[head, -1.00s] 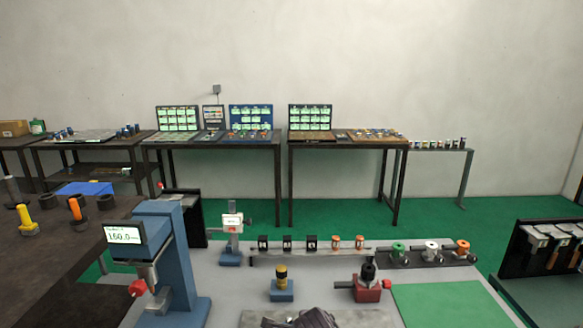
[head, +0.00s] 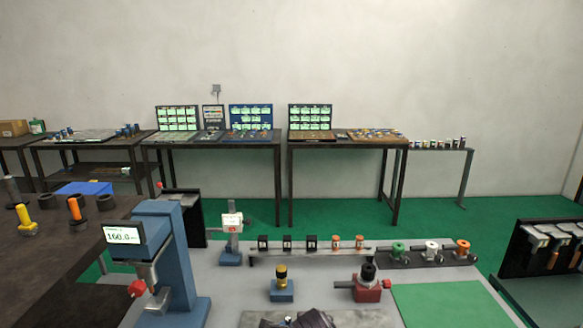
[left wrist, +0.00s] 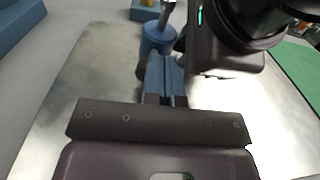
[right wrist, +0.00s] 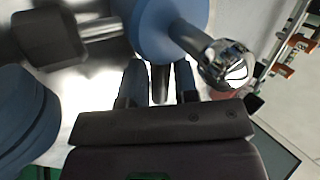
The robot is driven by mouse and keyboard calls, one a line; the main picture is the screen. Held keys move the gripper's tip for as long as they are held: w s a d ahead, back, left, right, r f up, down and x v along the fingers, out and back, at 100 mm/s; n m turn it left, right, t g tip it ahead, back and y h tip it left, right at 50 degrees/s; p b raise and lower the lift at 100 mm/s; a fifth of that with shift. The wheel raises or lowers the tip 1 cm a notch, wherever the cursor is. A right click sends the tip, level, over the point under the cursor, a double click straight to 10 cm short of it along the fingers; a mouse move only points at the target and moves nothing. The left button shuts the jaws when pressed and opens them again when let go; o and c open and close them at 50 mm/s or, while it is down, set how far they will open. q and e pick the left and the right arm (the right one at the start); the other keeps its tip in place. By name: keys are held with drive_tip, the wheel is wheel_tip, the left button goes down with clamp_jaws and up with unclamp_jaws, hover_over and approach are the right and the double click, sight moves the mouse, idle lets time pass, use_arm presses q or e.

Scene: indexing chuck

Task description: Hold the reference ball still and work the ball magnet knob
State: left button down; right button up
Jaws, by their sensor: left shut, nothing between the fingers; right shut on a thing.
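The reference ball is a bright chrome ball (right wrist: 228,65) on a silver stem from a round blue body (right wrist: 165,28) in the right wrist view. My right gripper (right wrist: 159,75) has its fingers apart at this blue body and is shut on it; the contact is partly hidden. A dark block on a silver shaft (right wrist: 50,37), apparently the knob, sticks out from the body's left side. In the left wrist view the blue body (left wrist: 158,38) stands just beyond my left gripper (left wrist: 165,72), whose fingers are together and empty. The chrome ball is out of that view.
In the head view, a blue stand with a display (head: 178,260) is at left. A small blue stand with a brass top (head: 282,285) and a red fixture (head: 368,285) stand on the grey bench. A green mat (head: 445,305) lies at right, clear.

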use_arm(q)
drive_tip(key=shift+w+a+f, duration=0.1)
drive_tip(key=shift+a, duration=0.35)
drive_tip(key=shift+a+r, duration=0.15)
drive_tip(key=shift+r, duration=0.15)
drive_tip(key=shift+s, duration=3.1)
